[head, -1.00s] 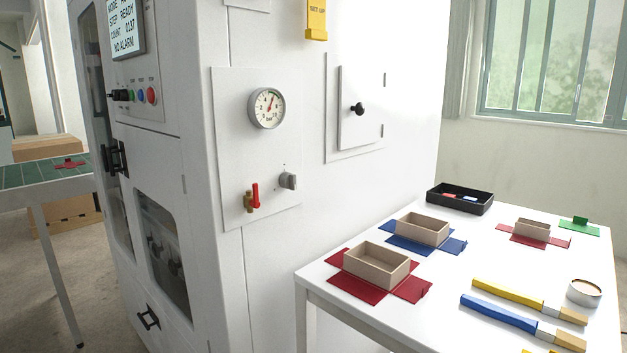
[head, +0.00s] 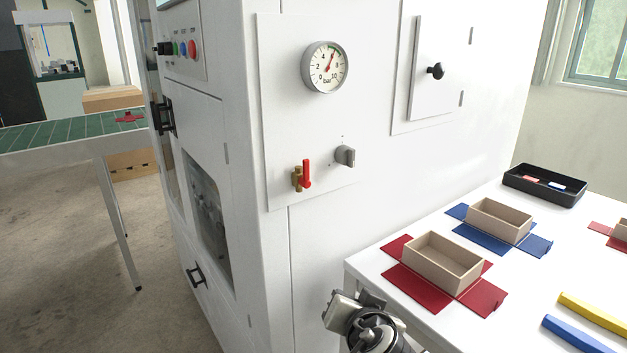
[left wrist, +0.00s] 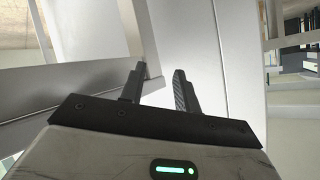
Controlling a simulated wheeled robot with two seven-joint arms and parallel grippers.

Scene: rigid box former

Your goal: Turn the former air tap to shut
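The air tap has a red lever (head: 307,173) standing upright beside its brass body (head: 297,179). It sits low on the left of a white panel on the machine's side, in the head view. A pressure gauge (head: 326,67) above it has its red needle a little right of straight up. My left gripper (left wrist: 159,70) shows in the left wrist view with its two dark fingers apart and nothing between them. The tap is not recognisable in that view. A metal part of one of my arms shows at the bottom of the head view, well below the tap; no fingers are visible there.
A grey knob (head: 345,156) sits right of the tap. A hatch with a black knob (head: 436,71) is farther right. A white table (head: 365,262) with box trays and a black bin (head: 544,185) stands at right. A green-topped table (head: 60,138) is at left.

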